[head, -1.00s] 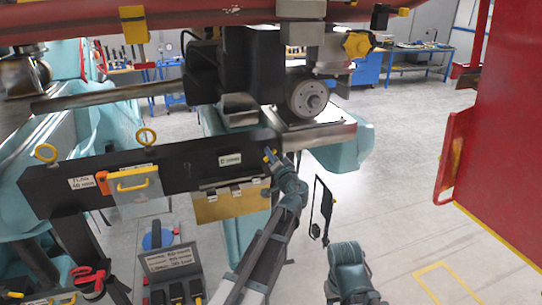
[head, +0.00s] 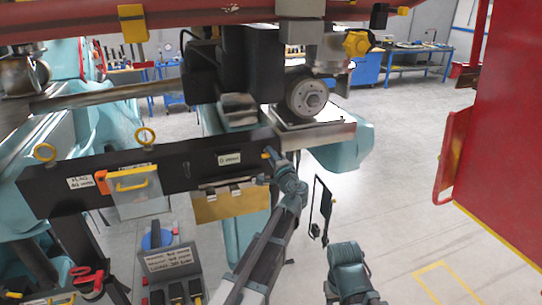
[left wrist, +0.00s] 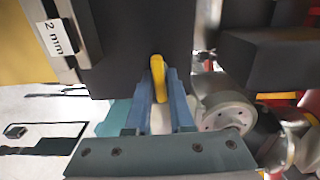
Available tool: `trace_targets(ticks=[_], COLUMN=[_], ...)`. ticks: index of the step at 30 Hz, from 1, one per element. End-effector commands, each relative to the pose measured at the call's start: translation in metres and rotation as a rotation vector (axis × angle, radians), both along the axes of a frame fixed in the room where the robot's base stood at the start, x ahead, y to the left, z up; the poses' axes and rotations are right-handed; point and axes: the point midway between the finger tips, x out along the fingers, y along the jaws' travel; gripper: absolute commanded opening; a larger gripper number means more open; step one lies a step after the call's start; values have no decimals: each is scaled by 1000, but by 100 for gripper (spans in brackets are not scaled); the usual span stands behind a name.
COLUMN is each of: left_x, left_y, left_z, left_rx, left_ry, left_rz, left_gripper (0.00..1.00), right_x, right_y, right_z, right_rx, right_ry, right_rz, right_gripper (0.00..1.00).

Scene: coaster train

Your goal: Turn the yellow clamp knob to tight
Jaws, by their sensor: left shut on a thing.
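The yellow clamp knob (head: 267,153) is at the right end of a dark beam (head: 200,167). It shows as a slim yellow bar (left wrist: 158,78) in the left wrist view, standing nearly upright in that picture, with a slight lean. My left gripper (head: 272,160) is at the knob, its blue fingers on either side, shut on it. In the left wrist view the fingers (left wrist: 159,90) hide part of the knob's sides. Any marking for tight does not show. My right gripper cannot be seen.
A grey flanged wheel (head: 309,98) and a second yellow knob (head: 357,44) sit beyond the beam's right end. A red panel (head: 500,130) stands at the right. Open floor lies between the beam and the panel.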

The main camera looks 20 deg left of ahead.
Motion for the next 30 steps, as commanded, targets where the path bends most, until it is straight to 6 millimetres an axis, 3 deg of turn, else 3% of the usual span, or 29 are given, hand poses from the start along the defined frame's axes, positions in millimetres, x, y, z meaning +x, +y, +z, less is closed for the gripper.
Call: trace_targets(ticks=[18,19,22,30], left_x=[3,3,3,1], left_y=[1,1,1,0], left_z=[2,2,2,1], left_rx=[35,35,33,29], left_ry=[18,18,17,17], left_rz=[-1,-1,-1,0], left_gripper=[0,26,44,45], right_x=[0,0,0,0], right_y=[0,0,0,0], right_z=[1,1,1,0], right_rx=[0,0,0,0], right_ry=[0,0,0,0], right_rz=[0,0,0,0], right_gripper=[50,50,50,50])
